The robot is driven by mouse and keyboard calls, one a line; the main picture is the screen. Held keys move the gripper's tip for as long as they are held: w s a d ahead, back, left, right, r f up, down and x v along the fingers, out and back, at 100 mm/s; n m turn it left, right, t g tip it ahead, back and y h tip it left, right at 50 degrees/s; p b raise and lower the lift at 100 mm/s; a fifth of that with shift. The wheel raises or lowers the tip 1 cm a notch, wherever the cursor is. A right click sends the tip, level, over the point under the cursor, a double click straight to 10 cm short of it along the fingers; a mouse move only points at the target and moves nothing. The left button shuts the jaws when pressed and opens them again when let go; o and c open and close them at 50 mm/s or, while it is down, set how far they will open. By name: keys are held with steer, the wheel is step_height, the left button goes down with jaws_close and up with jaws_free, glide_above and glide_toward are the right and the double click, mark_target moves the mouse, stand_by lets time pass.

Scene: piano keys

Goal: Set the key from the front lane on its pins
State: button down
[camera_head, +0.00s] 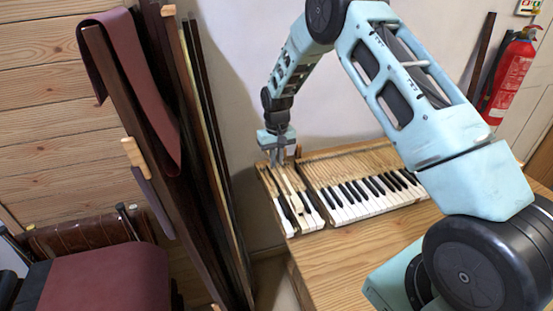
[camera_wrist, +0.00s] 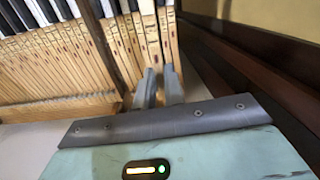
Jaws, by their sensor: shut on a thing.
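My gripper (camera_head: 280,160) reaches down over the back part of the short left-hand group of piano keys. In the wrist view my gripper's fingers (camera_wrist: 160,82) are closed on the bare wooden body of one long key (camera_wrist: 163,40). This held key lies in line with the neighbouring wooden keys (camera_wrist: 110,55), close beside them. In the head view this left group (camera_head: 298,205) shows white fronts and black tops, and some keys there look uneven in height. The pins are hidden, and I cannot tell whether the held key touches them.
The main keyboard (camera_head: 360,195) lies right of the left group, with a gap between them. The wooden bench top (camera_head: 350,260) is clear in front. Dark upright boards (camera_head: 200,130) lean at the left. A maroon padded seat (camera_head: 100,280) stands at lower left.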

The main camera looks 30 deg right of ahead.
steer(key=shift+f+b, duration=2.05)
steer(key=shift+f, duration=1.35)
steer(key=shift+f+b, duration=0.3)
steer(key=shift+f, duration=0.35)
steer(key=c, duration=1.8)
jaws_free()
steer(key=shift+r+p, duration=0.7)
steer(key=shift+r, duration=0.4)
steer(key=o, duration=0.5)
steer(key=shift+o, duration=0.2)
